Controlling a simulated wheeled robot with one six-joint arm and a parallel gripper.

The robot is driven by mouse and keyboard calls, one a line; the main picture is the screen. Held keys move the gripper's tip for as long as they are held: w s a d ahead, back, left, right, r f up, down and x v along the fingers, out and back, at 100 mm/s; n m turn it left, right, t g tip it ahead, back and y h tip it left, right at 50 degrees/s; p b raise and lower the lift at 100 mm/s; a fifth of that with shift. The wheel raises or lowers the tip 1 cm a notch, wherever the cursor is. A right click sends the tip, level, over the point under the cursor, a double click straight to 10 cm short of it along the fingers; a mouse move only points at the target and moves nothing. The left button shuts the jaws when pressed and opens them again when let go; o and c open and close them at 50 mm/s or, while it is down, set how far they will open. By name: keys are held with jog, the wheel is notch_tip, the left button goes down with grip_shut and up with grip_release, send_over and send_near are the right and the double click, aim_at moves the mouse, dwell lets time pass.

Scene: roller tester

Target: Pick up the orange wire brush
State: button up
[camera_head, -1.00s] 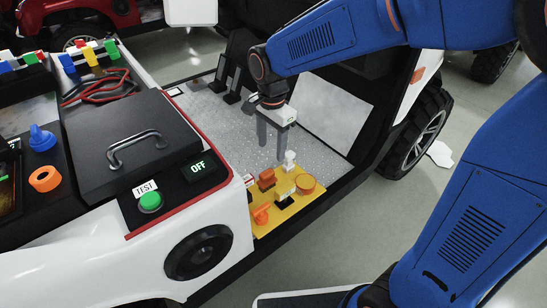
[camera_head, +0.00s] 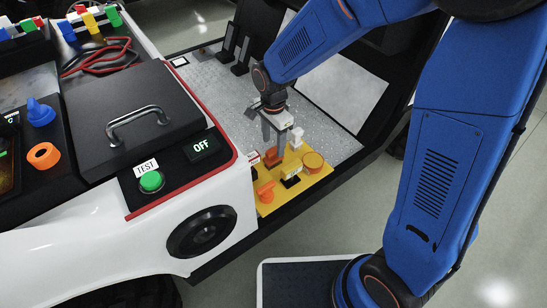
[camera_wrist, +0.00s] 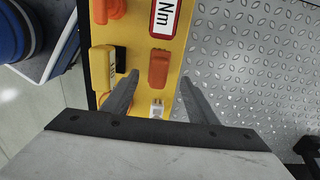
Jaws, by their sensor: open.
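An orange block-like piece (camera_head: 272,159), which looks like the wire brush, lies on the yellow tray (camera_head: 268,208). In the wrist view the same orange piece (camera_wrist: 158,68) lies lengthwise between my fingertips. My gripper (camera_head: 272,146) is open and points down just above it, with one finger on each side in the wrist view. I cannot tell whether the fingers reach down beside it. A second orange piece (camera_head: 265,191) lies nearer the tray's front and is bulkier; it also shows at the top of the wrist view (camera_wrist: 108,9).
The tray also holds a yellow-and-black item (camera_head: 291,175), an orange round piece (camera_head: 313,160) and a small white item (camera_head: 297,134). A white label reading "Nm" (camera_wrist: 165,18) lies close by. The metal floor plate (camera_head: 213,84) is mostly clear. The white car body (camera_head: 150,230) stands left.

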aim_at(273, 150)
jog(key=shift+s+f, duration=0.15)
jog(key=shift+f, duration=2.8)
jog(key=c, duration=1.2)
